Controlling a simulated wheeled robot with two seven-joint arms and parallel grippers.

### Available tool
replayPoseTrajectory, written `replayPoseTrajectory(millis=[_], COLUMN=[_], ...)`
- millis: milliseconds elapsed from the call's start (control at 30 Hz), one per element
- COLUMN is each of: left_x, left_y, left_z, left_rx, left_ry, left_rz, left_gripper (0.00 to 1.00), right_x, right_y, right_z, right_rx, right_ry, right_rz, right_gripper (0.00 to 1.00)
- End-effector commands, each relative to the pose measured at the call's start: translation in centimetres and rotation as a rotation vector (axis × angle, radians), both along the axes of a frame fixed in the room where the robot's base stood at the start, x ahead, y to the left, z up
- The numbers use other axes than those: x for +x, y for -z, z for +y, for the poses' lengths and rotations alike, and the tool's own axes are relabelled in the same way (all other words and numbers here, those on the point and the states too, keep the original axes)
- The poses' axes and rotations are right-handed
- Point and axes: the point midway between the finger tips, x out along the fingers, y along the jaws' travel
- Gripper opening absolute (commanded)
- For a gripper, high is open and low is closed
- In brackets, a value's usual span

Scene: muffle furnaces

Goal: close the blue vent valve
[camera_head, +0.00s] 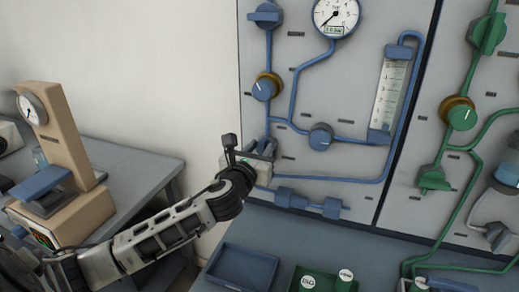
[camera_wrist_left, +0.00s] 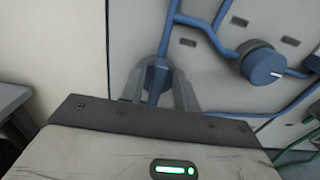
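My left gripper (camera_head: 262,150) is at the lower left of the blue pipework, close to the panel. In the left wrist view its two fingers (camera_wrist_left: 160,84) stand apart, one on each side of a blue valve (camera_wrist_left: 155,76) on the vertical blue pipe. The valve's handle looks upright, in line with the pipe. Whether the fingers touch it, I cannot tell. In the head view the gripper hides most of this valve. Another blue valve (camera_head: 266,15) at the top left has its handle lying across the pipe. No label tells which is the vent valve. My right gripper is not in view.
A blue knob (camera_head: 322,137), a brass-ringed blue knob (camera_head: 266,87), a gauge (camera_head: 337,15) and a flow tube (camera_head: 390,92) are on the panel. Green pipework is to the right. A blue tray (camera_head: 243,267) sits on the bench below. A press (camera_head: 62,150) stands left.

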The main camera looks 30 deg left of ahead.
Motion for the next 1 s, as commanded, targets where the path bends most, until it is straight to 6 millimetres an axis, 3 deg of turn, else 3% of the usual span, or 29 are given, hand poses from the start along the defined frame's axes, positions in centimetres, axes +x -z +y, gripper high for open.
replayPoseTrajectory(millis=[33,100,567,1000], left_x=[-0.02,-0.02,-0.08,-0.25], left_y=[0.0,0.0,-0.03,0.13], left_z=[0.0,0.01,0.12,0.82], left_rx=[0.0,0.0,-0.067,-0.412], left_ry=[0.0,0.0,0.001,-0.001], left_rz=[0.0,0.0,-0.015,-0.099], left_gripper=[0.16,0.0,0.0,0.0], right_x=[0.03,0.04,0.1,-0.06], right_y=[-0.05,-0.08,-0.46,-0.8], right_z=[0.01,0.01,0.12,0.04], right_rx=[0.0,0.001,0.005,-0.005], right_ry=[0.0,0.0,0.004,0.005], right_rz=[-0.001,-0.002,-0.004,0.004], right_gripper=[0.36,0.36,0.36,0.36])
